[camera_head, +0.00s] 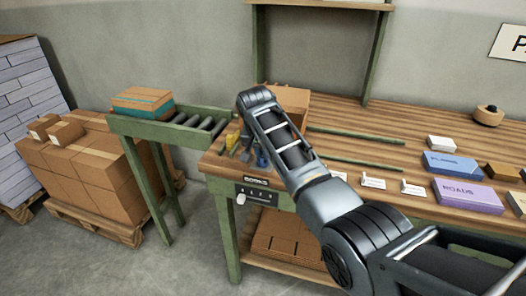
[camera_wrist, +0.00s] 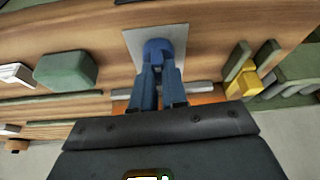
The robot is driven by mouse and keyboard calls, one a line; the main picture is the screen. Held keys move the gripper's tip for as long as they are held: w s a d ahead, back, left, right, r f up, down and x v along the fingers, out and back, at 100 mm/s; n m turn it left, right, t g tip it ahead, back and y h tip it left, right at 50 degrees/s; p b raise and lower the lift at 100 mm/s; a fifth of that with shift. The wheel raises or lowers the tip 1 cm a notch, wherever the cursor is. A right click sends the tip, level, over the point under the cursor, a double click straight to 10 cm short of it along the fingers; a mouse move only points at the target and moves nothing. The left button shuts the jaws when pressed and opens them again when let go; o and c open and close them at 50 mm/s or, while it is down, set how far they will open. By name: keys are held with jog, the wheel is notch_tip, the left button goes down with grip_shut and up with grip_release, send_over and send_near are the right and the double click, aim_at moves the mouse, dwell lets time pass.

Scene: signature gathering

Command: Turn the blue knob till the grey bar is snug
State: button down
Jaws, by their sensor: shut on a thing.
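The blue knob (camera_wrist: 158,48) sits in front of a light grey plate (camera_wrist: 134,42) in the wrist view. My gripper (camera_wrist: 159,75) is shut on the knob, with one finger on each side of its lower part. A grey bar (camera_wrist: 204,88) runs crosswise behind the fingers, partly hidden by them; I cannot tell whether it is snug against anything. In the head view, my arm reaches over the left end of the wooden workbench (camera_head: 350,148) and hides most of the gripper and the knob.
A yellow part (camera_wrist: 243,84) and a green block (camera_wrist: 66,70) flank the knob in the wrist view. A roller conveyor (camera_head: 195,122) with a box stands left of the bench. Purple (camera_head: 467,196) and blue (camera_head: 452,164) boxes lie on the bench's right.

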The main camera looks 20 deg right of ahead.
jog(key=shift+m, duration=0.6)
jog(key=c, duration=1.2)
grip_release()
jog(key=shift+o, duration=0.2)
jog(key=v, duration=0.8)
jog(key=shift+w+b, duration=0.15)
jog(key=shift+b, duration=0.25)
jog(key=shift+a+f, duration=0.1)
jog(key=shift+a, duration=0.05)
